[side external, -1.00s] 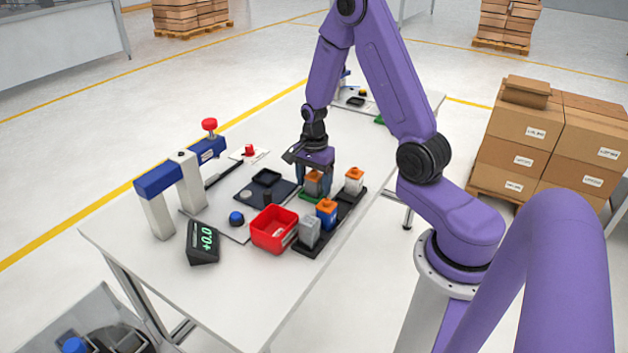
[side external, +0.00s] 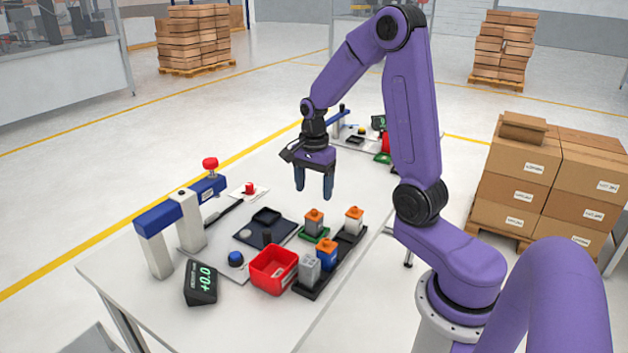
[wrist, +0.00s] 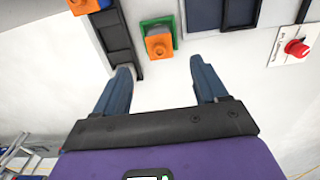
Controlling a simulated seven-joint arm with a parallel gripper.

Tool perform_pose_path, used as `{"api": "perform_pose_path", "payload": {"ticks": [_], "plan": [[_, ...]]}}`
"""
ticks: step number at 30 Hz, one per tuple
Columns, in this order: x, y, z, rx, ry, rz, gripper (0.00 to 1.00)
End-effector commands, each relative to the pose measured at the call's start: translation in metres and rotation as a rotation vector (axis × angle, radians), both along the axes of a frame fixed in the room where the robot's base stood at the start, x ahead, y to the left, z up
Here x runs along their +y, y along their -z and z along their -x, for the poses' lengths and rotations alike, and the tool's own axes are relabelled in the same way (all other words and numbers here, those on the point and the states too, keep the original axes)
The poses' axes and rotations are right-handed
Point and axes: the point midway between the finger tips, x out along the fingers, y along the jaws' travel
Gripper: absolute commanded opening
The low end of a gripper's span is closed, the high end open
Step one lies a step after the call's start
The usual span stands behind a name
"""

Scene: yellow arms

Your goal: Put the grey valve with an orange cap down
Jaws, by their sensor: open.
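The grey valve with an orange cap (side external: 314,221) stands upright on a small green pad (side external: 313,236) beside the black rack. It also shows in the wrist view (wrist: 158,43), its orange cap seen from above on the green pad. My gripper (side external: 314,194) is raised above the valve, clear of it. In the wrist view its two blue fingers (wrist: 163,78) are spread apart with nothing between them.
A black rack (side external: 325,277) holds a white valve with an orange cap (side external: 353,220), a blue valve with an orange cap (side external: 326,252) and a grey block (side external: 307,269). A red bin (side external: 273,270), a dark tray (side external: 262,232) and a readout (side external: 201,283) stand to the left.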

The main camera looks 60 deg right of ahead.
Motion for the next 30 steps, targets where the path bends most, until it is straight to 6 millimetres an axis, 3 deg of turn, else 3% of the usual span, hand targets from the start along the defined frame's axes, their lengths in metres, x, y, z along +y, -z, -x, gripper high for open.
{"api": "perform_pose_path", "payload": {"ticks": [6, 11, 20, 30], "plan": [[0.002, -0.015, 0.0, -0.001, -0.017, 0.0, 0.72], [0.024, -0.021, 0.003, -0.003, -0.183, 0.001, 0.72], [0.097, -0.033, 0.032, -0.01, -0.802, 0.003, 0.72], [0.159, -0.044, 0.096, -0.02, -1.521, 0.005, 0.72]]}}
